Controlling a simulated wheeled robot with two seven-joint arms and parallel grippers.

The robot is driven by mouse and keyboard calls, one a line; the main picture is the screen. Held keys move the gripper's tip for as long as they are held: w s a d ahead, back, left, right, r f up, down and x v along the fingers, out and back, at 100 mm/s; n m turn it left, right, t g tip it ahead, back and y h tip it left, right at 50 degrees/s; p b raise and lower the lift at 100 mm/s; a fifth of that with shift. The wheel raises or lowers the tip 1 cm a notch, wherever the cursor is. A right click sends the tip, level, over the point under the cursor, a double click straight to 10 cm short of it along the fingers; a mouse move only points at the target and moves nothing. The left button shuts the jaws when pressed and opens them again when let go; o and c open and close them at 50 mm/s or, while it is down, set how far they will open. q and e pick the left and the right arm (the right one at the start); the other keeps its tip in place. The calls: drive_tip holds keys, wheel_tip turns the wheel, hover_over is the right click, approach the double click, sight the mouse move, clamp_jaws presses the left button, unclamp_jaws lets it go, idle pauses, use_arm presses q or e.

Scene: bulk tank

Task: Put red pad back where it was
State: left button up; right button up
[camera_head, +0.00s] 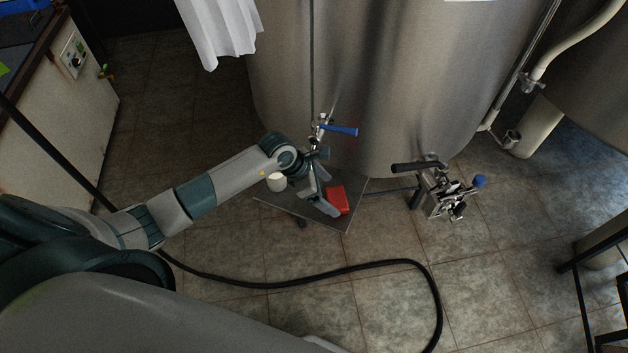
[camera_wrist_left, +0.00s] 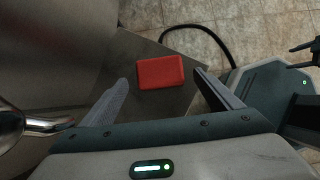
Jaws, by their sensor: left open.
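The red pad (camera_head: 337,199) lies flat on a small grey board or cart top (camera_head: 350,219) beside the steel tank. My left gripper (camera_head: 326,203) is over the board, next to the pad. In the left wrist view the red pad (camera_wrist_left: 160,72) lies just beyond and between the two spread fingertips (camera_wrist_left: 160,82). The fingers are open and hold nothing; I cannot tell whether one touches the pad. My right gripper is not in view.
A valve with a blue handle (camera_head: 340,131) sticks out of the tank (camera_head: 390,80) above the board. A metal fitting (camera_head: 440,195) stands to the right. A black hose (camera_head: 300,282) crosses the tiled floor.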

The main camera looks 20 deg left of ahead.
use_arm(q)
drive_tip(key=b+v, duration=0.1)
drive_tip(key=v, duration=0.7)
drive_tip(key=shift+r, duration=0.1)
idle(0.5)
